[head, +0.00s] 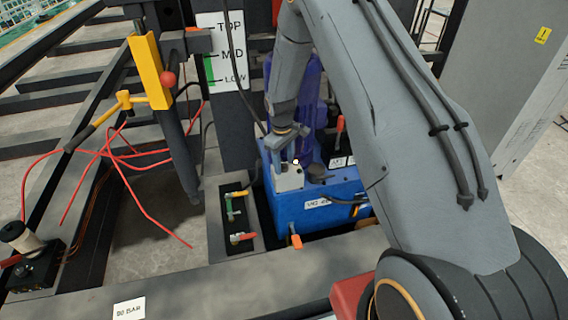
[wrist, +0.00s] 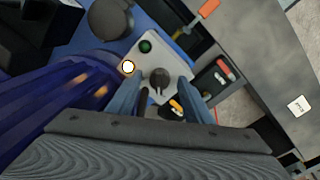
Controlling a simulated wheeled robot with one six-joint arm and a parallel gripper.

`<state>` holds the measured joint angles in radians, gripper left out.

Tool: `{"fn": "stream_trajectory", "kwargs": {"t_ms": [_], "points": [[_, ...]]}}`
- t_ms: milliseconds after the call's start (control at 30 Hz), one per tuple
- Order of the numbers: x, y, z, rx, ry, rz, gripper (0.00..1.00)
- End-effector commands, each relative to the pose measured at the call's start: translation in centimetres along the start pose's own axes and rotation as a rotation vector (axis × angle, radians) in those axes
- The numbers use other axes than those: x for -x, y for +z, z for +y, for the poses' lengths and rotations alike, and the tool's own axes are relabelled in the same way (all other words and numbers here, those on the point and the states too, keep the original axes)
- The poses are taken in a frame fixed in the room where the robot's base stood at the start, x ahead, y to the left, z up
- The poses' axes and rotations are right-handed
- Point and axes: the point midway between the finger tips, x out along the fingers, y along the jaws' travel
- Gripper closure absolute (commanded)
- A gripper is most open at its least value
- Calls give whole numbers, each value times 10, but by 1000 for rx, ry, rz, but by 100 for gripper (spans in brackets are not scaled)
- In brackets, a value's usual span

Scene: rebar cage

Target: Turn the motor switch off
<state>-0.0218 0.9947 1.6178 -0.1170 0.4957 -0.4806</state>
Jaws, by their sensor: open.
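The motor switch box is a small light-grey box (head: 289,180) on top of the blue tank (head: 310,212). In the wrist view its pale face (wrist: 172,56) carries a dark round knob (wrist: 158,77), a green button (wrist: 145,46) and a bright white lamp (wrist: 128,67). The lamp also shows in the head view (head: 296,161). My gripper (head: 286,158) points down at the box. In the wrist view my gripper (wrist: 159,84) is open, with one finger on each side of the knob. Contact with the knob cannot be told. The head view hides the knob.
A tall blue motor (head: 308,110) stands close beside my gripper. A yellow bracket with a red ball (head: 168,79) and red hoses (head: 120,155) are at left.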

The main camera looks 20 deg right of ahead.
Motion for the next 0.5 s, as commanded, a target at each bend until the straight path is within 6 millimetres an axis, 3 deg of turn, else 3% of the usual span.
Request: {"fn": "stream_trajectory", "kwargs": {"t_ms": [300, 500], "points": [[49, -1, 1, 0, 2, 3, 54], [69, 0, 0, 0, 0, 0, 54]]}}
